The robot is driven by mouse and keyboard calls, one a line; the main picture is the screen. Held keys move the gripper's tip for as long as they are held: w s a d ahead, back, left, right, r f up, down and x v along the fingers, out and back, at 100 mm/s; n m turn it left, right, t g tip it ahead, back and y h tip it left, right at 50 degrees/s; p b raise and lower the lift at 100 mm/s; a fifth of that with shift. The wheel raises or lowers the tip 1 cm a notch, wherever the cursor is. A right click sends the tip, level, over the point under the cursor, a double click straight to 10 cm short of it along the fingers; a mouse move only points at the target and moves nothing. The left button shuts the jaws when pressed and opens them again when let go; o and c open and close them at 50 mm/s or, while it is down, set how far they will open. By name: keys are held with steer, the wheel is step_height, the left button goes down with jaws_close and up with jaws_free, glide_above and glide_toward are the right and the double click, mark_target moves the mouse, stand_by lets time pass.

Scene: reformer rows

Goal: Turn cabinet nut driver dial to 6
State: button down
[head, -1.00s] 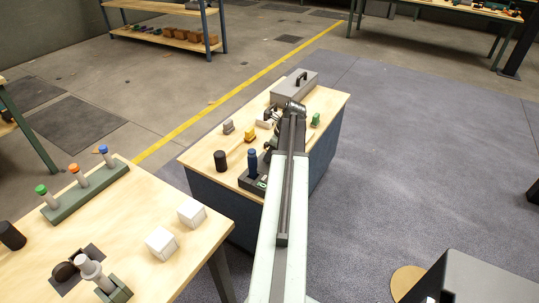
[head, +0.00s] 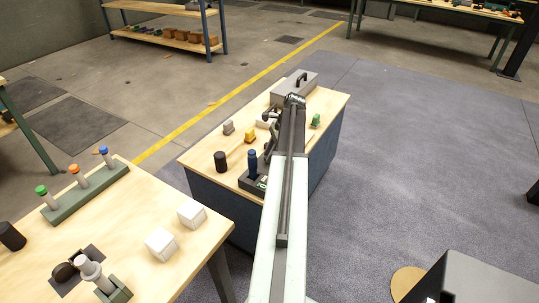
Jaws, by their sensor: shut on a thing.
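My gripper (head: 271,122) is at the far end of my arm, over the cabinet top (head: 213,155), small and partly covered by my own arm. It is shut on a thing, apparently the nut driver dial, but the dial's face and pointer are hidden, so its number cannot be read. A blue-handled tool (head: 252,160) stands upright in a dark base (head: 250,183) at the near end of the cabinet top, beside my arm.
The cabinet top also holds a black cylinder (head: 220,161), a yellow block (head: 250,135), a grey block (head: 228,127), a green piece (head: 316,120) and a grey toolbox (head: 297,84). A wooden table (head: 190,248) with two white cubes stands at front left.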

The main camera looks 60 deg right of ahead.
stand_by(0.4)
steer(key=c, duration=1.1)
jaws_free()
steer(key=p+v, duration=0.7)
steer(key=shift+r, duration=0.4)
steer(key=shift+d, duration=0.1)
